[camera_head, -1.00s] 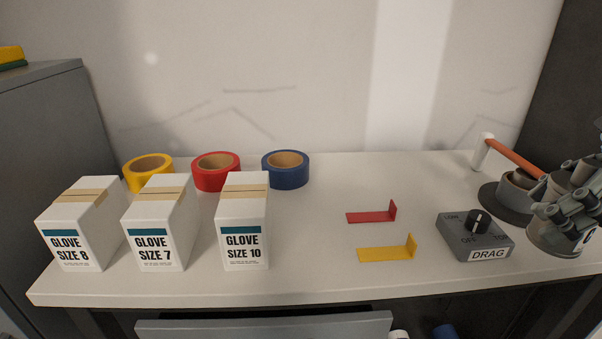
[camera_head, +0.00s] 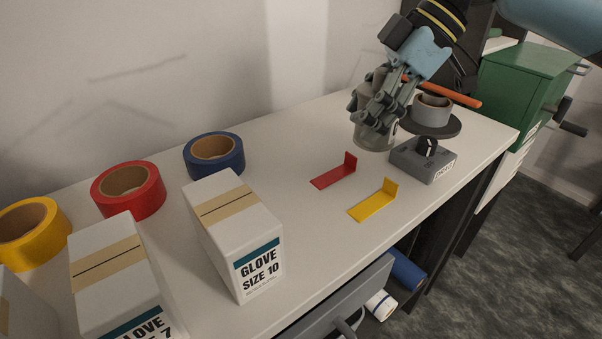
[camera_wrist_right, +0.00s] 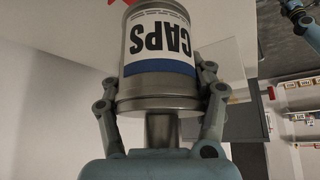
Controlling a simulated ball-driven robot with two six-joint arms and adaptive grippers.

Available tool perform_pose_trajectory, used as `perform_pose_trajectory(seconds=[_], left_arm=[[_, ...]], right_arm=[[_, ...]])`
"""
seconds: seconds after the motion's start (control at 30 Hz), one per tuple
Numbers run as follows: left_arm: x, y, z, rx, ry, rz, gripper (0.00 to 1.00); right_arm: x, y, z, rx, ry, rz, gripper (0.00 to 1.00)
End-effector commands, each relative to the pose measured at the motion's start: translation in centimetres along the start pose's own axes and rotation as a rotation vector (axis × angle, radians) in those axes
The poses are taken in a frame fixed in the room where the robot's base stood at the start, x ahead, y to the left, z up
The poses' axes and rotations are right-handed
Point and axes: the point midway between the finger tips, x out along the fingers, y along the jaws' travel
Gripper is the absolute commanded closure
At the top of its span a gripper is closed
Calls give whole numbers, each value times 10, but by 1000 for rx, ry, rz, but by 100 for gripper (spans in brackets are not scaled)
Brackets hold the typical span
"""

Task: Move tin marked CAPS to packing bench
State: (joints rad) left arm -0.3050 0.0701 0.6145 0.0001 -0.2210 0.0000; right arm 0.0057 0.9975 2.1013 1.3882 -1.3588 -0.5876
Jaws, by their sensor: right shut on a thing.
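The tin marked CAPS (camera_wrist_right: 158,50) fills the upper middle of the right wrist view, a metal tin with a white and blue label, its lettering upside down there. My right gripper (camera_wrist_right: 160,92) is shut on it, one finger on each side. In the head view the tin (camera_head: 372,136) shows below my right gripper (camera_head: 382,108), which hides much of it. The tin appears just left of the DRAG box; I cannot tell whether it touches the bench. A blue and dark part (camera_wrist_right: 298,18) at the wrist view's upper right looks like my left gripper; its jaws are unclear.
The white bench (camera_head: 310,225) holds a DRAG box (camera_head: 423,160), red (camera_head: 334,172) and yellow (camera_head: 374,202) brackets, glove boxes (camera_head: 235,232), tape rolls (camera_head: 128,190) and a grey ring on a dark disc (camera_head: 430,122). A green cabinet (camera_head: 522,90) stands beyond. Floor (camera_head: 500,260) is open at right.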

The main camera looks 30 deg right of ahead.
Motion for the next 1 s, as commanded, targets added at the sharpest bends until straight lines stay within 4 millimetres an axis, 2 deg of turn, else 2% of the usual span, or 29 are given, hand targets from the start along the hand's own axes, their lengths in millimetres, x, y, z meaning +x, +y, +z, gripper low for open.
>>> perform_pose_trajectory(seconds=[0.03, 0.4, 0.57, 0.73, 1.0], left_arm=[[2, 0, 1, 0, -1, -1, 100], [6, -7, -6, 4, 10, -9, 100], [7, -8, -8, 4, 14, -9, 100], [8, -8, -8, 4, 14, -9, 100], [10, -7, -7, 4, 12, -9, 100]], right_arm=[[8, -2, -7, -1, 12, -1, 100], [65, -13, -35, 1, 8, -1, 100], [80, -16, -41, -1, 4, 1, 100], [88, -16, -39, 0, 1, 1, 100], [117, -16, -19, 0, 0, 1, 100]])
